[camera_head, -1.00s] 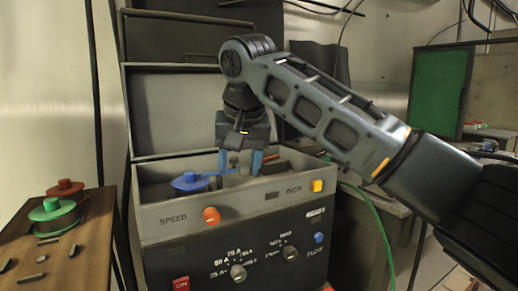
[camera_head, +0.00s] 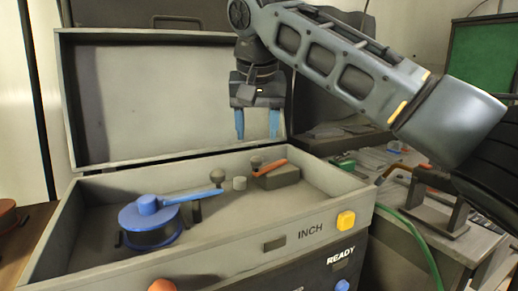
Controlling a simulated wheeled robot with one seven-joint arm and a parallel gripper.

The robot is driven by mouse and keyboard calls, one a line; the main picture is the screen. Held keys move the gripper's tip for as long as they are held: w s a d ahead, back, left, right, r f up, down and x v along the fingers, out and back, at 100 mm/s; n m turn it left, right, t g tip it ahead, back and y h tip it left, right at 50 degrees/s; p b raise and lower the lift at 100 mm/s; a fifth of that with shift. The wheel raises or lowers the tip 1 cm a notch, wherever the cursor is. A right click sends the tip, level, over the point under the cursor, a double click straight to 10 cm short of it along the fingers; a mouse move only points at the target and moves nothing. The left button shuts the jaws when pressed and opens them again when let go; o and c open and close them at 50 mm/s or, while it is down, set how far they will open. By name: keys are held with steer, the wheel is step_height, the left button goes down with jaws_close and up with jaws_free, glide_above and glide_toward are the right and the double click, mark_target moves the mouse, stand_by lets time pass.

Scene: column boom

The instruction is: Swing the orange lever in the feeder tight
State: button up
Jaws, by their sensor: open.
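The orange lever (camera_head: 270,167) lies on a dark grey block inside the open feeder compartment (camera_head: 108,187), towards its back right. It tilts up slightly to the right. My gripper (camera_head: 257,123) is open and empty, pointing down with blue fingers apart. In the picture it hangs just above and left of the lever, clear of it. Nothing hides the lever.
A blue spool (camera_head: 143,238) with a blue arm (camera_head: 190,197) fills the compartment's left part. The raised lid (camera_head: 170,95) stands behind. The front panel carries a yellow button (camera_head: 346,220). A green cable (camera_head: 413,232) runs down the right side beside a cluttered bench.

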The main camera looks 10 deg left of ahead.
mark_target(257, 157)
steer(key=x, duration=0.7)
steer(key=shift+w+f+b, duration=0.1)
steer(key=shift+f+b, duration=0.15)
steer(key=shift+b, duration=0.05)
jaws_close()
stand_by(0.4)
